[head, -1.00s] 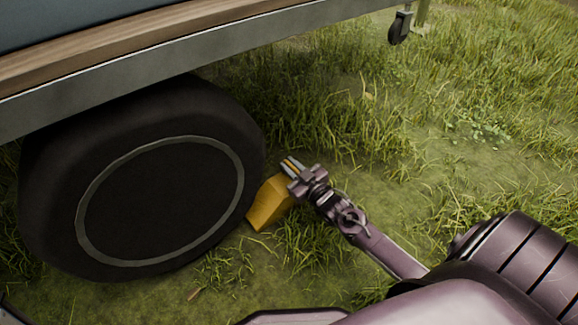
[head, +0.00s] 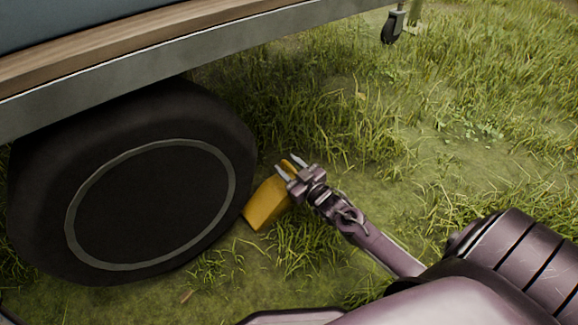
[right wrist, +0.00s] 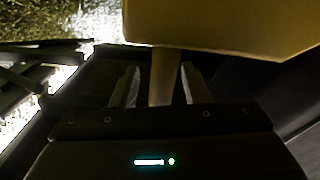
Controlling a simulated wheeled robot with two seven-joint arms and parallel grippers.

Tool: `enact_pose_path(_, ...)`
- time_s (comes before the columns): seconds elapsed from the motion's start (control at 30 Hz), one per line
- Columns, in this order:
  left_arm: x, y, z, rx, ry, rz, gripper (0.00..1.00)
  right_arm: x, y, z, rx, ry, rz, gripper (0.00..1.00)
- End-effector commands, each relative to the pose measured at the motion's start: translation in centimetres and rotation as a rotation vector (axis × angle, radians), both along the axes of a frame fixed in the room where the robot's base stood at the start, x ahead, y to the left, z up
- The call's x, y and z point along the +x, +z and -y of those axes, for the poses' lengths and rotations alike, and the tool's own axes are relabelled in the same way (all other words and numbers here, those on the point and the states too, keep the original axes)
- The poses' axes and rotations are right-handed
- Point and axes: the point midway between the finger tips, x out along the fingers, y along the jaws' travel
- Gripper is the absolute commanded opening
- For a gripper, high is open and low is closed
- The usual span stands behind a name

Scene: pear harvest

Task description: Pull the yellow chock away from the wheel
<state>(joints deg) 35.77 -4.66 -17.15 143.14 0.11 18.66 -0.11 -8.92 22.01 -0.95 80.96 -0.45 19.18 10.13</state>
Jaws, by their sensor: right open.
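The yellow chock (head: 265,206) sits on the grass at the right side of the black wheel (head: 150,205), close against the tyre; whether they touch is unclear. My right gripper (head: 290,167) is at the chock's upper right end with its fingers spread. In the right wrist view, the chock's body (right wrist: 225,25) fills the upper right. A narrow post (right wrist: 163,78) extends from it between the two open fingers of my right gripper (right wrist: 158,88), with a gap visible on each side. My left gripper is not in view.
The trailer's grey side rail (head: 200,68) overhangs the wheel and runs to the upper right. A small dark castor (head: 391,27) hangs at the top right. Open grass (head: 420,150) lies to the right of the chock.

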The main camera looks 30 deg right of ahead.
Motion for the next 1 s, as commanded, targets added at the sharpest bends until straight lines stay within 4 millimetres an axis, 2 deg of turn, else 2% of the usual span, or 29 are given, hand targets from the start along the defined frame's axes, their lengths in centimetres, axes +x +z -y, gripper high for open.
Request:
enact_pose_path(0.2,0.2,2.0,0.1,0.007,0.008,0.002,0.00,-2.7,0.5,0.2,0.001,-0.001,-0.005,0.42)
enact_pose_path(0.33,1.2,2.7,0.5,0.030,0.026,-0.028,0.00,-5.0,0.4,0.5,0.000,-0.001,-0.006,0.42)
enact_pose_path(0.5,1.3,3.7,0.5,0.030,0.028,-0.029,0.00,-7.1,0.2,0.6,0.001,-0.001,-0.002,0.42)
enact_pose_path(0.63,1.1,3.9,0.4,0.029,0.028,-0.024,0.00,-7.7,0.1,0.7,0.000,-0.001,-0.001,0.42)
enact_pose_path(1.0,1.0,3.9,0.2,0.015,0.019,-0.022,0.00,-7.7,0.0,0.7,0.000,-0.001,-0.001,0.42)
